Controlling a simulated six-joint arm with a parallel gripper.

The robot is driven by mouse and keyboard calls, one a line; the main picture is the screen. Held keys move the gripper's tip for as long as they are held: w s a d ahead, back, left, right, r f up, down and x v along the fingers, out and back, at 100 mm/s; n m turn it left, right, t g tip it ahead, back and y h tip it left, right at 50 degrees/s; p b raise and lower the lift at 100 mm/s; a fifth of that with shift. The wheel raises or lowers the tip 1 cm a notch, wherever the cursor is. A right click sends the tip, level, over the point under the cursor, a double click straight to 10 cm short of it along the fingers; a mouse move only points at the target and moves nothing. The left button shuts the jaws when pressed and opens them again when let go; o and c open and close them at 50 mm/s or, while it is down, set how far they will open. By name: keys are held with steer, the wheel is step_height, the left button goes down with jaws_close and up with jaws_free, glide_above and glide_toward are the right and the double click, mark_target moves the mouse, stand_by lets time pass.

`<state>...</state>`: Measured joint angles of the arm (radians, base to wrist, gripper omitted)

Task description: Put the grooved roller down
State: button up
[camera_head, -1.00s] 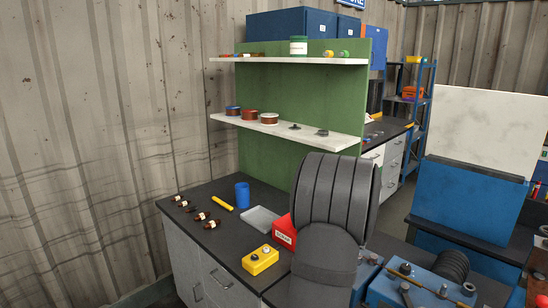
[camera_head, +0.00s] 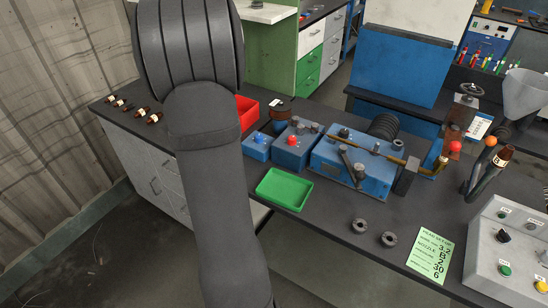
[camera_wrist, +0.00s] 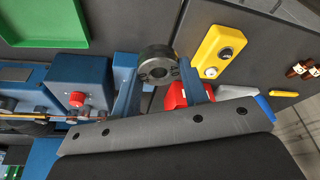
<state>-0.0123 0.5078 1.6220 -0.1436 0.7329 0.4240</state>
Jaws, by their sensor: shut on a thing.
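In the wrist view the grooved roller (camera_wrist: 155,55), a thick dark grey ring with a hole in its face, sits between the two blue fingers of my gripper (camera_wrist: 157,68). My gripper is shut on it, with the dark bench top behind. I cannot tell how high the roller is above the bench. In the head view my arm covers the left middle, and my gripper and the held roller are hidden. Two similar dark grey rollers lie flat and apart on the bench, one nearer the machine (camera_head: 359,226) and one to its right (camera_head: 389,239).
A green tray (camera_head: 284,189) lies left of the loose rollers. A blue machine (camera_head: 352,168) with rods and a brass pipe stands behind them. A green card (camera_head: 430,256) and a grey control panel (camera_head: 510,245) are at right. A yellow box (camera_wrist: 219,50) is near my gripper.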

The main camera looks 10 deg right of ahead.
steer(key=s+d+f+m+h, duration=0.15)
steer(key=s+d+m, duration=0.45)
steer(key=s+d, duration=1.6)
glide_above(286, 189)
steer(key=shift+g, duration=0.4)
steer(key=f, duration=0.7)
steer(key=shift+s+a+f, duration=0.15)
steer(key=shift+s+a, duration=0.15)
steer(key=shift+a, duration=0.05)
steer(key=shift+f, duration=1.95)
steer(key=shift+f, duration=0.15)
steer(key=o, duration=1)
